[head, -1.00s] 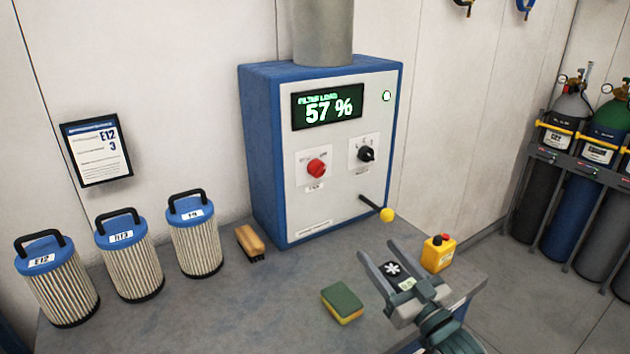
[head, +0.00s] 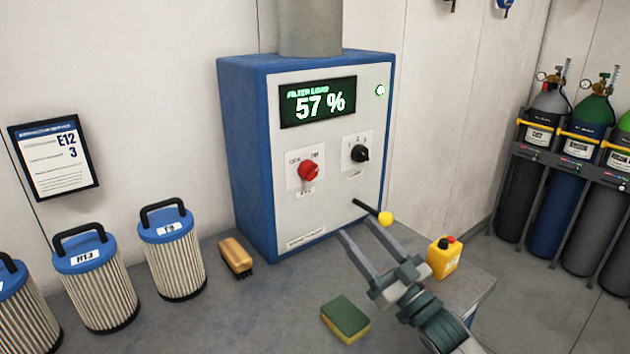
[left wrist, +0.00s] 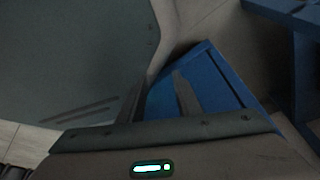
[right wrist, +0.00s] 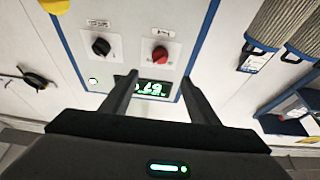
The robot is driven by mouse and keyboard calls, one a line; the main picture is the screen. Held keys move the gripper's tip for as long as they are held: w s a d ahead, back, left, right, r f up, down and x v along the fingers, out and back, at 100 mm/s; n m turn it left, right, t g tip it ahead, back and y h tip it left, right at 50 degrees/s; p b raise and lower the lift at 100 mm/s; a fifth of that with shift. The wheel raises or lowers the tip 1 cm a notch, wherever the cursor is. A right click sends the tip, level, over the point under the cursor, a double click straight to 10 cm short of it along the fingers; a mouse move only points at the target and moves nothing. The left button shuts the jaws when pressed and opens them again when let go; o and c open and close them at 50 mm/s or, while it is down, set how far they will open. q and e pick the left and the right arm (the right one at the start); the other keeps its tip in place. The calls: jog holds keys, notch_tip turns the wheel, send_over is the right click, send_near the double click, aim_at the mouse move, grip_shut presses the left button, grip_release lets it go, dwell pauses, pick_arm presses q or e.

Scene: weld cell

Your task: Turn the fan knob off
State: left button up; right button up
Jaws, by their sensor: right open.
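The blue and grey cabinet (head: 330,215) carries a red knob (head: 308,170) on the left and a black knob (head: 360,153) on the right, each on a white plate. Their small labels are hard to read. My right gripper (head: 357,227) is open and empty, low in front of the cabinet, below both knobs and apart from them. In the right wrist view the red knob (right wrist: 160,56) shows beyond the gap between the open fingertips (right wrist: 158,79), and the black knob (right wrist: 101,46) lies left of them. My left gripper (left wrist: 160,82) is open and empty, seen only in the left wrist view.
A lever with a yellow ball (head: 385,218) sticks out near the right gripper's fingers. Filter cartridges (head: 172,255) line the left. The display (head: 318,102) reads 57 %.

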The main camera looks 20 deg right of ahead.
jog(key=shift+w, duration=0.1)
jog(key=p, duration=0.3)
send_near(312, 176)
jog(key=x, duration=0.2)
jog(key=p+x, duration=0.1)
jog(key=x, duration=0.2)
jog(key=p+x, duration=0.1)
jog(key=x, duration=0.2)
jog(key=shift+w+d+f, duration=0.1)
jog(key=shift+d+f, duration=0.1)
jog(key=shift+d, duration=0.1)
pick_arm(q)
jog(key=s+a+r+g, duration=0.2)
jog(key=s+a+r, duration=0.1)
jog(key=s, duration=0.5)
jog(key=shift+s+a+y+p, duration=0.2)
jog(key=shift+y+p, duration=0.1)
jog(key=shift+y, duration=0.1)
pick_arm(e)
jog(key=shift+w+a+r, duration=0.1)
jog(key=shift+w+a, duration=0.15)
jog(key=shift+w, duration=0.3)
jog(key=c, duration=1)
